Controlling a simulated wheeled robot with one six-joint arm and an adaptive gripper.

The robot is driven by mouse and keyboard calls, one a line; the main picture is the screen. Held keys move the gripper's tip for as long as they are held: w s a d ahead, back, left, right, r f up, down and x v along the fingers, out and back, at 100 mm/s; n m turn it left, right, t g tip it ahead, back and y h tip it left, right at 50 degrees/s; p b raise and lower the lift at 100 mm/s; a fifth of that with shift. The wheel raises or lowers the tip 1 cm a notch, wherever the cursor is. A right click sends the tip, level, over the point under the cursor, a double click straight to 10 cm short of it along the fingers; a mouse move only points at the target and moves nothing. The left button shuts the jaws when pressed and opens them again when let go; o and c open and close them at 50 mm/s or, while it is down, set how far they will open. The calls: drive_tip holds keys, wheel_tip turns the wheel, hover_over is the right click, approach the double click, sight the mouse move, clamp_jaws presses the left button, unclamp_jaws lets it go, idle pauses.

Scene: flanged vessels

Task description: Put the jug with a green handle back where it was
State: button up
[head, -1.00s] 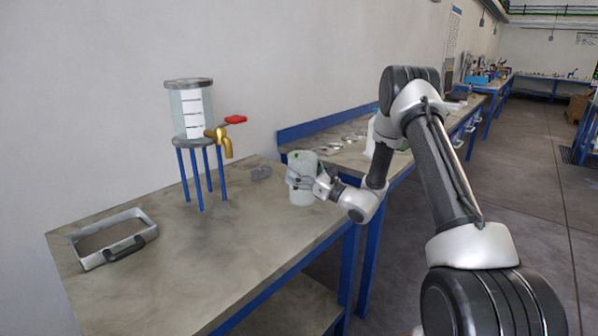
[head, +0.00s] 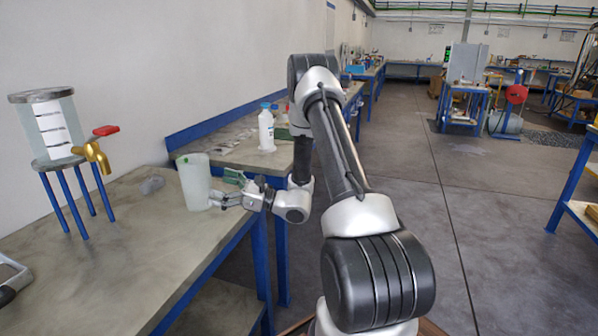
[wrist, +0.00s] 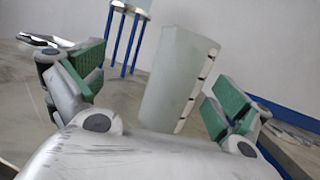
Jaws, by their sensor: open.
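The jug (head: 195,182), pale and translucent, stands upright near the right edge of the workbench (head: 120,262). A small green patch shows near its rim; I cannot make out the handle clearly.
A tank (head: 48,130) on blue legs with a brass tap (head: 96,157) stands at left. A metal-framed tray (head: 10,280) is cut off at left. A white bottle (head: 266,130) stands on the farther bench.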

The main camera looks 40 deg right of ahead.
drive_tip(key=s+a+r+n+g, duration=0.4)
drive_tip(key=s+n+g, duration=0.1)
drive_tip(key=s, duration=0.2)
drive_tip(key=s+a+r+n+g, duration=0.4)
drive_tip(key=s+r+n+g, duration=0.1)
drive_tip(key=s+g, duration=0.1)
drive_tip(key=s+d+r+n+g+h, duration=0.2)
drive_tip(key=s+n+g+h, duration=0.4)
drive_tip(key=s, duration=0.7)
drive_tip(key=s+d+r+n+t+h, duration=0.2)
drive_tip(key=s+d+n+t+h, duration=0.1)
drive_tip(key=d, duration=0.4)
drive_tip(key=s+d+r+n+t+h, duration=0.3)
drive_tip(key=s+d+n+t+h, duration=0.1)
drive_tip(key=d, duration=0.4)
drive_tip(key=s+n+h, duration=0.1)
drive_tip(key=n+h, duration=0.1)
drive_tip(key=shift+s+d+n+t+h, duration=0.2)
drive_tip(key=shift+s+n+t+h, duration=0.1)
drive_tip(key=shift+s+h, duration=0.1)
